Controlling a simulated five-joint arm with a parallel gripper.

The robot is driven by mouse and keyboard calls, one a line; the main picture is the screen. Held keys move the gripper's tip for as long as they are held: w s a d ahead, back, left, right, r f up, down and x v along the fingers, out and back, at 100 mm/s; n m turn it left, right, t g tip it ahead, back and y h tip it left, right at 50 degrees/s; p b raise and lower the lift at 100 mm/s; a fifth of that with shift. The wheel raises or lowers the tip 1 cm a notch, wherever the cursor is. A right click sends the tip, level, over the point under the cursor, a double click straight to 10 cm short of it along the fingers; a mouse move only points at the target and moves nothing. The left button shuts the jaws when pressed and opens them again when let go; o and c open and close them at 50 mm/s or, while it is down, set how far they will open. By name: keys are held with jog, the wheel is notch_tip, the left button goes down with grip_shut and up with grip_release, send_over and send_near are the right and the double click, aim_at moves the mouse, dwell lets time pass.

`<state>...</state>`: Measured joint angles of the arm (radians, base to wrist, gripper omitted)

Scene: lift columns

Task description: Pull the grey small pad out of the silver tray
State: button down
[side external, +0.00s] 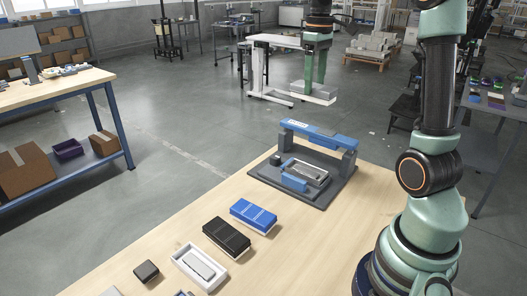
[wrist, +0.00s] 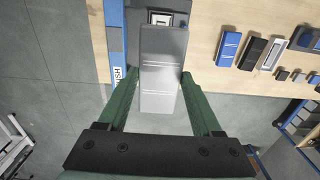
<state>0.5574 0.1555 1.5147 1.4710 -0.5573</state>
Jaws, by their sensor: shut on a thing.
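My gripper (side external: 317,80) is shut on a grey slab (side external: 312,93), held high beyond the work table, clear of everything. In the wrist view the slab (wrist: 163,75) sits between my two green fingers (wrist: 158,98), with faint lighter lines on its face. I cannot tell whether this slab is the small pad. A silver tray (side external: 322,181) with a grey piece inside sits in the dark fixture. In the wrist view the slab partly hides this tray. Another silver tray (side external: 216,284) with a grey piece (side external: 199,266) in it stands at the front of the table.
The fixture has a dark base (side external: 337,191) and a blue bridge (side external: 318,134) over its back. A small dark block (side external: 146,271) is nearby. The table's right side is bare.

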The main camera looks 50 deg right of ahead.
jog(key=shift+r, duration=1.6)
